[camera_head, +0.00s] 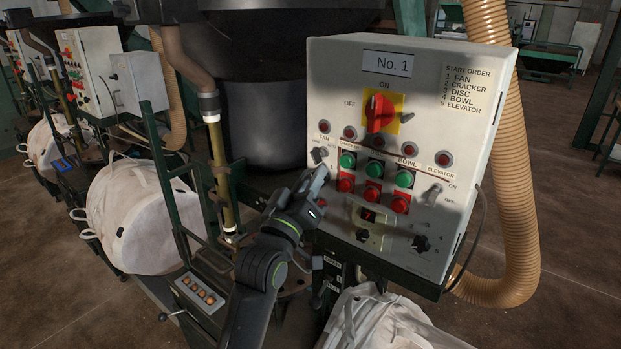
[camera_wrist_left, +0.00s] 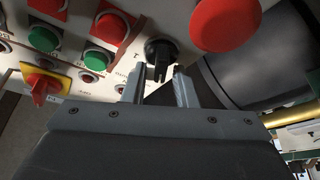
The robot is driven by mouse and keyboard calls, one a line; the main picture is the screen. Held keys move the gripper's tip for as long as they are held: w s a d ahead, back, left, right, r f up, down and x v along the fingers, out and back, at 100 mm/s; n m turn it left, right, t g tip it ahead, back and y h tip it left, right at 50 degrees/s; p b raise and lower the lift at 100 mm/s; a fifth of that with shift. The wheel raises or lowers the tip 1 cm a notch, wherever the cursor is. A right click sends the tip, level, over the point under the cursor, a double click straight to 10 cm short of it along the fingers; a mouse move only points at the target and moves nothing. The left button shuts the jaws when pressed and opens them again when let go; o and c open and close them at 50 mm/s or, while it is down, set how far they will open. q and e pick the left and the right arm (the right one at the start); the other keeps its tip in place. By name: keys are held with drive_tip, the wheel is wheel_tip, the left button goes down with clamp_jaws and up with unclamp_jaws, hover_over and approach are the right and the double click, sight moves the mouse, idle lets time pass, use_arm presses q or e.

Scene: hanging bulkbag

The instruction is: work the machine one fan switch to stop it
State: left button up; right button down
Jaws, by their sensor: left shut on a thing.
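The No. 1 machine's control box (camera_head: 330,75) is a pale panel with a red rotary main switch on a yellow plate (camera_head: 380,112). The fan switch (camera_head: 319,154) is a small black knob under the FAN label at the panel's left. In the left wrist view the black fan switch (camera_wrist_left: 160,50) sits at my fingertips, its handle between them. My left gripper (camera_head: 322,174) reaches up from below and is shut on this switch; the wrist view shows its two fingers (camera_wrist_left: 159,82). The gripper hides part of the panel below the switch. My right gripper is not in view.
Green buttons (camera_head: 376,168) and red buttons (camera_head: 373,196) stand just right of my gripper. A large red button (camera_wrist_left: 225,20) is close to my fingers. The elevator switch (camera_head: 433,195) is at the right. A ribbed hose (camera_head: 517,180) runs behind the box.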

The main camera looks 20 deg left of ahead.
use_arm(q)
drive_tip(key=shift+f, duration=0.1)
drive_tip(key=o, duration=0.7)
drive_tip(key=shift+c, duration=0.2)
drive_tip(key=b+v, duration=0.3)
drive_tip(key=v, duration=1.4)
drive_tip(key=shift+s, duration=0.2)
drive_tip(key=shift+f, duration=0.1)
